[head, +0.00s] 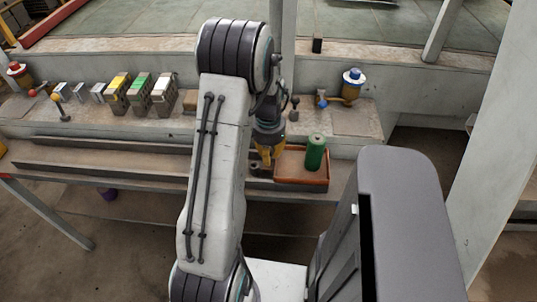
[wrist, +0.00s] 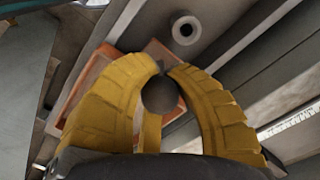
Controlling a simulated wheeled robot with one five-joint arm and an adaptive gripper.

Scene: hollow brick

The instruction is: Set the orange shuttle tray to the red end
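The orange shuttle tray (head: 289,180) is at the right end of the long channel on the bench, on the blue knob's side. A green cylinder (head: 315,153) stands upright in it. My gripper (head: 267,160) points down with its yellow fingers at the tray's left end. In the wrist view my gripper (wrist: 166,68) has its fingertips close together, with a dark round knob (wrist: 160,96) between the fingers. Whether they touch it is unclear. The tray also shows in the wrist view (wrist: 90,75), partly hidden by the fingers. A red-topped post (head: 17,71) stands at the far left.
The channel (head: 100,163) runs left from the tray and looks empty. Several small blocks (head: 140,94) stand on the ledge behind it. A blue-topped post (head: 352,84) stands at the right. A grey hollow cylinder (wrist: 185,29) shows in the wrist view.

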